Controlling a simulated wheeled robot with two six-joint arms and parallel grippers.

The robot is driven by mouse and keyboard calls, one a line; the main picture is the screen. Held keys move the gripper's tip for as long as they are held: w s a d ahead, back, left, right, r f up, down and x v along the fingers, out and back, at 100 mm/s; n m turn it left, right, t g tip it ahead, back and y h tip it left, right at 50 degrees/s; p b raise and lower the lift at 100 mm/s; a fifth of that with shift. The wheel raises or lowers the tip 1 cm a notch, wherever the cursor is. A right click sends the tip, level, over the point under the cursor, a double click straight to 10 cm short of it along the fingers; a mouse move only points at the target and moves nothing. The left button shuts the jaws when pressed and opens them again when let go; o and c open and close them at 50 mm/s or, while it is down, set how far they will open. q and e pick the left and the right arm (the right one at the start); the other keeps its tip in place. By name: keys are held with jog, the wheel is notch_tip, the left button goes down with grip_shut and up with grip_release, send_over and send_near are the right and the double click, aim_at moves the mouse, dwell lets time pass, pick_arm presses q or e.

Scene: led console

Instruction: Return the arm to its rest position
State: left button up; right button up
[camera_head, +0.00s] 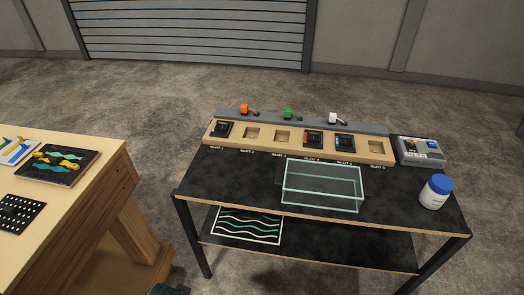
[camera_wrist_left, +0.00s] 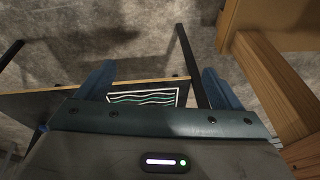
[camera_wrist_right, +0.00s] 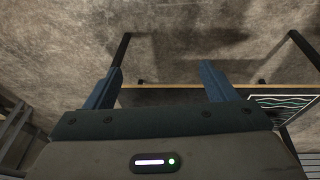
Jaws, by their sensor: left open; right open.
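My left gripper (camera_wrist_left: 157,76) is open and empty in the left wrist view, with the table's lower shelf and floor beyond its fingers. My right gripper (camera_wrist_right: 161,74) is open and empty in the right wrist view, with bare floor and a shelf edge beyond. In the head view neither gripper is clearly seen; a small dark teal piece at the bottom edge may be part of my arm. The wooden console (camera_head: 232,141) on the black table has a row of labelled slots. Dark modules sit in slots 1, 4 and 5; the other slots look empty.
Orange, green and white pieces stand on the grey rail (camera_head: 300,125). The black table (camera_head: 235,180) holds a clear glass-like box (camera_head: 322,187), a grey device (camera_head: 420,151) and a blue-capped bottle (camera_head: 435,192). A striped panel (camera_head: 247,225) lies below. A wooden bench (camera_head: 85,190) stands left.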

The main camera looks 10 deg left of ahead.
pick_arm(q)
jog(key=s+a+f+g, duration=0.1)
jog(key=s+f, duration=0.1)
jog(key=f, duration=0.9)
jog(key=s+a+f, duration=0.1)
jog(key=s+f, duration=0.2)
jog(key=f, duration=0.8)
pick_arm(e)
jog(key=s+d+f, duration=0.1)
jog(key=s+f, duration=0.1)
jog(key=f, duration=0.9)
jog(key=s+d+f, duration=0.1)
jog(key=s+f, duration=0.2)
jog(key=f, duration=0.8)
pick_arm(q)
jog(key=s+f+g, duration=0.1)
jog(key=s+f, duration=1.3)
jog(key=s, duration=0.2)
jog(key=shift+s+a+f, duration=0.15)
jog(key=shift+a+f, duration=0.15)
jog(key=shift+a, duration=0.1)
pick_arm(e)
jog(key=s+f+g, duration=0.1)
jog(key=s+f, duration=1.3)
jog(key=s, duration=0.2)
jog(key=shift+s+d+f+g, duration=0.15)
jog(key=shift+d+f+g, duration=0.15)
jog(key=shift+d+g, duration=0.15)
